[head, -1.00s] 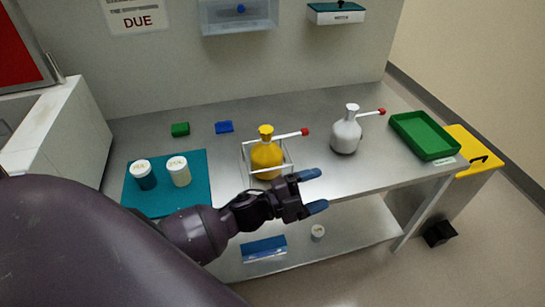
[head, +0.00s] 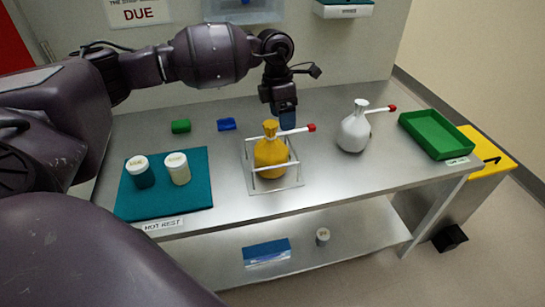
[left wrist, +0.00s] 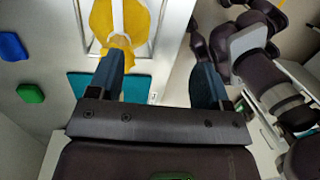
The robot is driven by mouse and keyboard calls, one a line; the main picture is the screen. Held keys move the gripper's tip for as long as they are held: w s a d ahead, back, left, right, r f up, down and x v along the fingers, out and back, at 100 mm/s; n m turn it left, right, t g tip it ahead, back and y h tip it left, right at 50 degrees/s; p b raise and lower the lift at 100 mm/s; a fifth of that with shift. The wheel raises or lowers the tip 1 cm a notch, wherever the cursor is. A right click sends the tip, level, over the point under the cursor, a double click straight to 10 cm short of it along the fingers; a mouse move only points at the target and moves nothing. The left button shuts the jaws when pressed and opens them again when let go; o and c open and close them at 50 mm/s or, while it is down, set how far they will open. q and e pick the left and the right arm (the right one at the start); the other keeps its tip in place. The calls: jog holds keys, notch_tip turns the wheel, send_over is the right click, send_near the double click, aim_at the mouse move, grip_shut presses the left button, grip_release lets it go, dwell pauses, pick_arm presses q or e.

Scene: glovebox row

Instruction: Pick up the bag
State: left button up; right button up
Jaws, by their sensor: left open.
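I cannot make out anything that is clearly a bag. A yellow bottle (head: 268,155) with a red-tipped spout stands upright inside a clear open frame (head: 284,186) on the steel bench. My left gripper (head: 287,118) is just behind the bottle and its spout, fingers pointing down, partly overlapped by the spout. In the left wrist view, its two blue fingers (left wrist: 157,78) are apart with nothing between them. The yellow bottle (left wrist: 103,22) shows there beyond the left finger, in its white frame. My right gripper is not in view.
A white bottle (head: 353,132) and a green tray (head: 437,135) stand to the right. A teal mat (head: 190,197) with two lidded jars lies left. Small green (head: 181,126) and blue (head: 226,124) blocks sit behind. A blue box (head: 266,251) is on the lower shelf.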

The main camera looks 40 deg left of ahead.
aim_at(271, 124)
pick_arm(q)
jog(key=a, duration=0.1)
jog(key=a+r+y, duration=0.1)
jog(key=w+a+r+y, duration=0.1)
jog(key=a, duration=0.1)
jog(key=shift+r, duration=0.15)
notch_tip(271, 124, down, 11)
jog(key=shift+a+r+b, duration=0.15)
jog(key=shift+r+b, duration=0.05)
jog(key=shift+b, duration=0.4)
jog(key=shift+r, duration=0.1)
jog(key=shift+c, duration=0.5)
grip_shut()
